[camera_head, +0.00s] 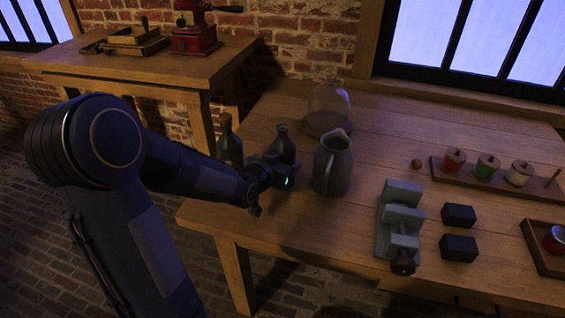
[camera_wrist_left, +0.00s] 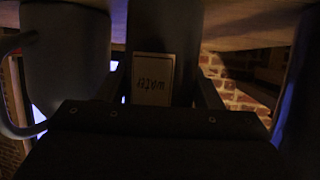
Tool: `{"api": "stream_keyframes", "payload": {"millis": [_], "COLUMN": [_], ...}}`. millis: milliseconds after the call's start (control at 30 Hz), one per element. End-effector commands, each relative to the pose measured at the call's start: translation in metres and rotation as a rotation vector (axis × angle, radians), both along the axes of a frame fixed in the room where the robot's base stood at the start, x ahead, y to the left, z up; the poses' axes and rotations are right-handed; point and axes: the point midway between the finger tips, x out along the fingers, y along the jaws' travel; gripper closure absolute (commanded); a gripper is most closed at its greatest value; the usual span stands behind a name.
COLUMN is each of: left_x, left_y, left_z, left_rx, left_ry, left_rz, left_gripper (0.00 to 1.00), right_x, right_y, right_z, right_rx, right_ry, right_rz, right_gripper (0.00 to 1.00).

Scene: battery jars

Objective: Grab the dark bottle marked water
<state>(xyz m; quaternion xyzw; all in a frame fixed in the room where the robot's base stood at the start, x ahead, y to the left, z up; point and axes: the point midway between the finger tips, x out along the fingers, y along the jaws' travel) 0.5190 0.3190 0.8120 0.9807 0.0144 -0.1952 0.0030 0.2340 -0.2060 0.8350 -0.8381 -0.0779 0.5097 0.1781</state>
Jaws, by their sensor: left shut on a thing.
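A dark bottle (camera_head: 283,148) stands upright on the wooden table, just left of the pitcher. My left gripper (camera_head: 277,172) is shut on it, low on its body. In the left wrist view the bottle (camera_wrist_left: 165,30) is between the two fingers of the gripper (camera_wrist_left: 160,92). Its pale label (camera_wrist_left: 153,78) faces the camera; the writing appears upside down and is too dim to read surely. A second dark bottle (camera_head: 230,146) stands to the left, partly behind my arm; no label shows on it. My right gripper is not in view.
A grey pitcher (camera_head: 333,165) stands close right of the held bottle. A glass dome (camera_head: 328,110) is behind. Farther right are a grey clamp-like device (camera_head: 400,225), two black blocks (camera_head: 458,216) and a rack (camera_head: 452,178) of coloured jars. The table's left edge is near my gripper.

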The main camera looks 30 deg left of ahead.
Motion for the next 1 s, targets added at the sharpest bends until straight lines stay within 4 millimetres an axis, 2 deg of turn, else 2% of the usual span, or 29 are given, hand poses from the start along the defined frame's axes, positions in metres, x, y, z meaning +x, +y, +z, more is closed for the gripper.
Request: {"api": "stream_keyframes", "payload": {"millis": [267,533,1000], "left_x": [0.001,0.001,-0.036], "left_y": [0.000,0.000,-0.019], "left_z": [0.010,0.034,0.086], "left_rx": [0.001,0.001,0.000], "left_ry": [-0.006,-0.007,-0.006], "left_rz": [0.001,0.000,0.001], "left_gripper": [0.75,0.75,0.75], "right_x": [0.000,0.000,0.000], "right_y": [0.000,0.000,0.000], "right_z": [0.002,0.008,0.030], "right_rx": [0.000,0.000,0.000], "right_ry": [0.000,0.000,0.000], "right_rz": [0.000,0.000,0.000], "right_gripper": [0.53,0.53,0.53]}}
